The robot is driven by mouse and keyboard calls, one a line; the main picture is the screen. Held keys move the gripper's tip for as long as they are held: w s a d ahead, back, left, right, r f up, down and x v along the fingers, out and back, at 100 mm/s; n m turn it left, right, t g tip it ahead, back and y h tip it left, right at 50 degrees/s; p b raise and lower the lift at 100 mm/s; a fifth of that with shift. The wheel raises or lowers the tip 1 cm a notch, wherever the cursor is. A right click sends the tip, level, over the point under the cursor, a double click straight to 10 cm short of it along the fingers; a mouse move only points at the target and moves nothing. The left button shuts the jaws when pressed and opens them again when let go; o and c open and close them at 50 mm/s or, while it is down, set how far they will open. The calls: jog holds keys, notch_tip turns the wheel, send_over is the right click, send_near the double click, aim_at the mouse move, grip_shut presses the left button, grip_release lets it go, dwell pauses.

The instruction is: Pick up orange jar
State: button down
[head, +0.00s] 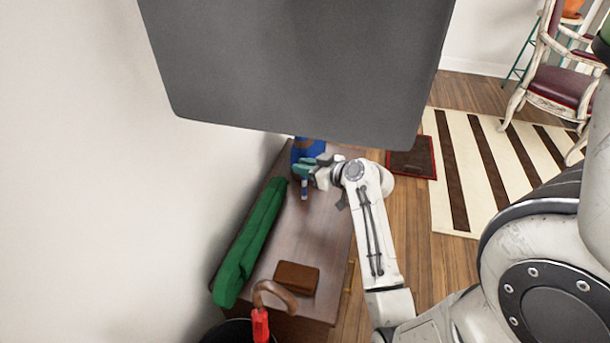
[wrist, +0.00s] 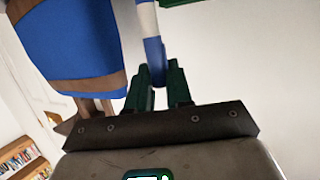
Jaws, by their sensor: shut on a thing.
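My gripper (head: 303,168), with green fingers, is over the far end of a low wooden cabinet. In the wrist view my gripper (wrist: 160,82) is shut on a slim blue-and-white piece (wrist: 153,52). Its lower blue end (head: 304,188) shows below the fingers in the head view. A larger blue object with brown bands (wrist: 70,45) is close to the left of the fingers; it also shows behind them in the head view (head: 308,148). I cannot tell whether the two are joined. No orange jar is clear; an orange object (head: 573,7) is partly visible at the top right.
A large dark panel (head: 295,65) hangs over the cabinet (head: 325,238). A long green object (head: 250,240) lies along the wall side. A brown block (head: 296,277) and a red-handled item (head: 260,322) are nearer. A chair (head: 560,85) and striped rug (head: 480,160) are right.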

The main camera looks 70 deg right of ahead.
aim_at(304, 183)
notch_tip(304, 183, down, 2)
jog(key=shift+f, duration=0.1)
jog(key=c, duration=1)
grip_release()
jog(key=shift+s, duration=0.1)
